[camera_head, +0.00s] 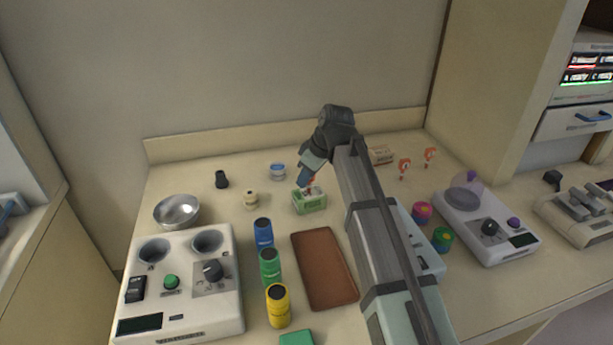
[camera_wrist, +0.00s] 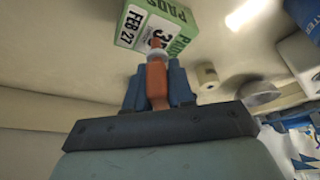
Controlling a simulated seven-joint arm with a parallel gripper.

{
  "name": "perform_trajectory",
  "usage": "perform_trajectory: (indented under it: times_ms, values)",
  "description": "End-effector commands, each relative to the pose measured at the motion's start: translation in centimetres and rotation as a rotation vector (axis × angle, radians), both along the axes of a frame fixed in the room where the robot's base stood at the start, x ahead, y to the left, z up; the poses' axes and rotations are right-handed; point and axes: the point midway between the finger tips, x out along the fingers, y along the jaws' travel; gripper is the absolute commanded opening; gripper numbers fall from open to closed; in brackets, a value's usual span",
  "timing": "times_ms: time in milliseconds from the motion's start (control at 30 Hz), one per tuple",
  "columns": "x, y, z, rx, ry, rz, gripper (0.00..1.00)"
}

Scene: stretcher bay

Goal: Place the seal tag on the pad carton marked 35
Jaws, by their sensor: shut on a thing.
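A green and white pad carton (camera_head: 312,205) sits on the counter near its middle. In the wrist view the carton (camera_wrist: 134,20) shows "PADS" and "FEB 27"; its number starts with 3 and the second digit is partly covered. My gripper (camera_head: 307,184) is right over the carton, pointing down. In the wrist view its blue fingers (camera_wrist: 159,88) are shut on an orange seal tag (camera_wrist: 156,80). The tag's pale end overlaps the carton's printed face; I cannot tell whether it touches.
Two similar orange-red tags (camera_head: 404,166) stand at the back right near a beige box (camera_head: 382,155). Blue, green and yellow cans (camera_head: 270,268) and a brown tray (camera_head: 325,270) lie in front. A metal bowl (camera_head: 177,211) and a control unit (camera_head: 185,280) are left.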

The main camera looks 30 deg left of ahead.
Motion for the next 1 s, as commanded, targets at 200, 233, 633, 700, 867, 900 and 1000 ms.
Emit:
perform_trajectory:
  times_ms: [200, 233, 633, 700, 867, 900, 1000]
  values:
    - [0.0, 0.0, -0.3, 0.000, 0.000, 0.000, 0.00]
    - [0.0, 0.0, -0.3, 0.000, 0.000, 0.000, 0.24]
    - [0.0, 0.0, -0.3, 0.000, 0.000, 0.000, 0.48]
    - [0.0, 0.0, -0.2, 0.000, 0.001, 0.000, 0.48]
    - [0.0, -0.1, 0.3, 0.000, 0.000, -0.001, 0.48]
    - [0.0, -0.3, 0.7, 0.000, 0.000, -0.001, 0.48]
    - [0.0, -0.7, 1.9, 0.001, -0.001, 0.000, 0.48]
